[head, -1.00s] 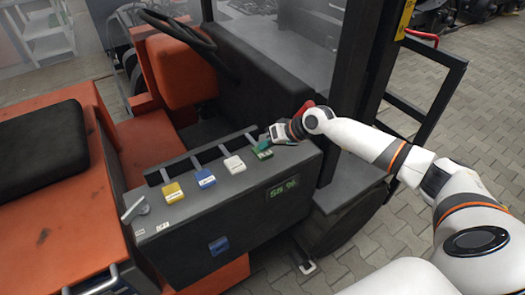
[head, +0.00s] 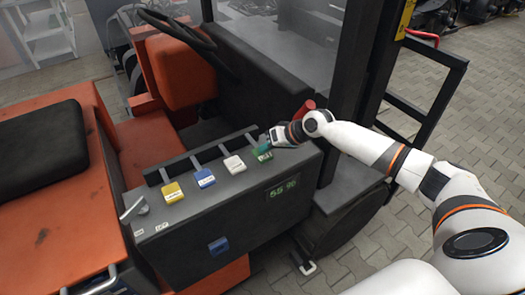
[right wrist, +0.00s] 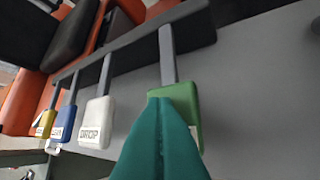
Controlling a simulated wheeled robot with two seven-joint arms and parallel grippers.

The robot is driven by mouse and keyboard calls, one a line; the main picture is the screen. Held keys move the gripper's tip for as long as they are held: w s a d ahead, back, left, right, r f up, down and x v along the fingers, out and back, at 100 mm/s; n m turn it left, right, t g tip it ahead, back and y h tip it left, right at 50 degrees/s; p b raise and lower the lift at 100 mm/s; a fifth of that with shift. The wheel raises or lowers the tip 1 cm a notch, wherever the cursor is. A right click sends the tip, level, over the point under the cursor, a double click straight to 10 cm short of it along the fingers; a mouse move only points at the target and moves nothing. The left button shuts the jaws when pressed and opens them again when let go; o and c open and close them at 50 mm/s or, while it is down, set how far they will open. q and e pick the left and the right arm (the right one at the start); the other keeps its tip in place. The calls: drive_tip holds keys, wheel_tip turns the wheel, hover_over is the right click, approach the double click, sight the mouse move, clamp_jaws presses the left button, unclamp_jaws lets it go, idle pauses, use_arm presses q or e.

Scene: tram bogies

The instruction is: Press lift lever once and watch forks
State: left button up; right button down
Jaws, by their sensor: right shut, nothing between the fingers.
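The green lever (head: 263,153) is the rightmost in a row on the dark console (head: 230,222); its label is too small to read. In the right wrist view the green lever (right wrist: 183,100) is partly hidden behind my teal fingertips. My right gripper (head: 266,143) is shut and empty, with its tips at the green lever's handle; I cannot tell for sure whether they touch. The shut fingers also show in the right wrist view (right wrist: 160,108). The forks are not visible in either view. My left gripper is not in view.
A white lever (head: 235,165) marked DROP, a blue lever (head: 205,178) and a yellow lever (head: 172,192) stand left of the green one. A green-lit display (head: 283,187) is on the console front. A dark mast post (head: 350,90) rises behind my right arm.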

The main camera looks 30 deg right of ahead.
sight(267, 154)
drive_tip(key=shift+f+b, duration=0.4)
drive_tip(key=shift+f, duration=0.45)
idle(0.5)
drive_tip(key=shift+r, duration=0.1)
drive_tip(key=shift+r+p, duration=1.9)
wheel_tip(267, 154, up, 5)
drive_tip(key=p, duration=0.4)
